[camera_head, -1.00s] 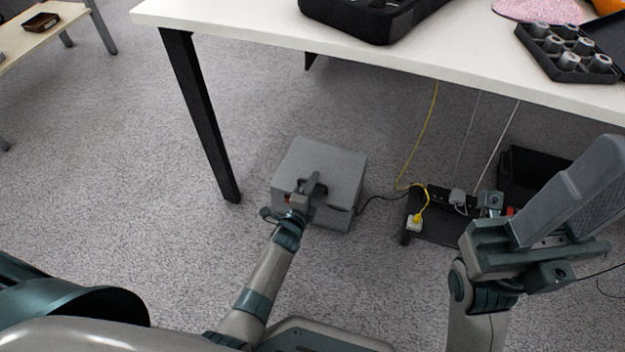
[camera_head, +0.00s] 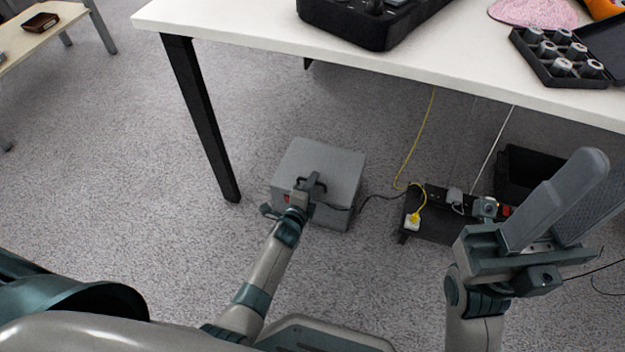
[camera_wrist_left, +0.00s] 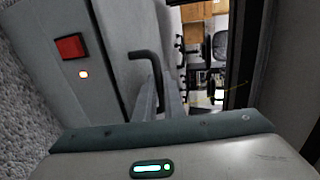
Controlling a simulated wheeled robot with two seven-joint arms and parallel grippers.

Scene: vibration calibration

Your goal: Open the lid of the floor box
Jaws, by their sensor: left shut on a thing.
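The grey floor box (camera_head: 342,165) stands on the carpet below the table's front edge. Its top looks closed in the head view. A dark bar handle (camera_wrist_left: 146,54) shows on the box in the left wrist view. My left gripper (camera_head: 310,188) is at the front upper side of the box, with its fingers shut on this handle. The wrist view shows the fingers (camera_wrist_left: 160,98) close together at the handle. My right gripper (camera_head: 580,185) is raised at the right, away from the box.
The white table (camera_head: 440,58) overhangs behind the box, with a black leg (camera_head: 205,125) to its left. A power strip (camera_head: 435,205) with cables and a black bin (camera_head: 530,172) are on the right. The carpet left of the box is free.

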